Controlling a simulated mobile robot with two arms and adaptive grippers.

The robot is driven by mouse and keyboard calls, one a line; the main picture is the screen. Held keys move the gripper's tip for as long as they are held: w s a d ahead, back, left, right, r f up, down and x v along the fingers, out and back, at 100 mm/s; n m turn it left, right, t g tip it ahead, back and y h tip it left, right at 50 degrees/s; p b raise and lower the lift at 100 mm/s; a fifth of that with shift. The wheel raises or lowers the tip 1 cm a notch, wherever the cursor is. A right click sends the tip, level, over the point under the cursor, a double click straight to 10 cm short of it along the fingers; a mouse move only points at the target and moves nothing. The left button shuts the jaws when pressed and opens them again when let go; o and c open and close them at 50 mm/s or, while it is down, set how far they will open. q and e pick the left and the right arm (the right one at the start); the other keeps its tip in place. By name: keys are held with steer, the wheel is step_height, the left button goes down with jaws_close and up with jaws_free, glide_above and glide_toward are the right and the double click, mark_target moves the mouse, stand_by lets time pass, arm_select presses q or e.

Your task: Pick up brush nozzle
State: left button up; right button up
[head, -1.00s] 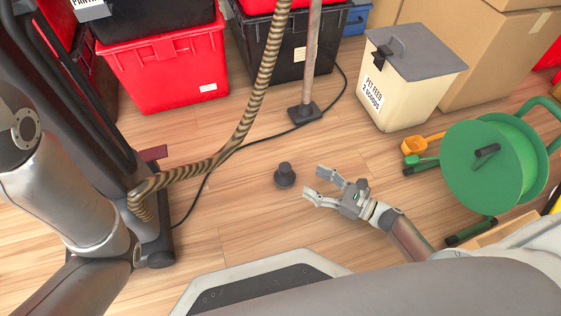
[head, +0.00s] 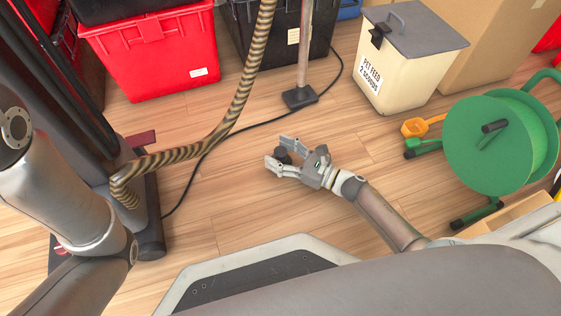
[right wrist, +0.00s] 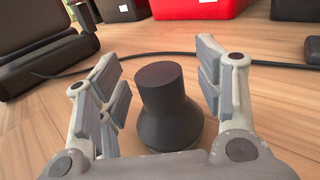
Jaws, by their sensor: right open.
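The brush nozzle is a dark grey, round piece with a wide base and a narrower top. It stands upright on the wooden floor in the right wrist view (right wrist: 168,108), between the two open fingers. In the head view the nozzle (head: 283,156) is partly hidden by my right gripper (head: 279,157). My right gripper is open, with one finger on either side of the nozzle; in the right wrist view (right wrist: 163,95) gaps show between fingers and nozzle. My left gripper is not in view.
An upright vacuum with a striped hose (head: 236,107) stands at left, its floor head (head: 300,97) and a black cable beyond the nozzle. A green reel (head: 490,143), orange scoop (head: 415,127) and pet feed bin (head: 408,65) stand right. Red tote (head: 155,55) is at back.

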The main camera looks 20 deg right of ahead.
steer(key=shift+c, duration=0.3)
steer(key=c, duration=1.2)
steer(key=shift+r, duration=0.1)
steer(key=shift+c, duration=0.3)
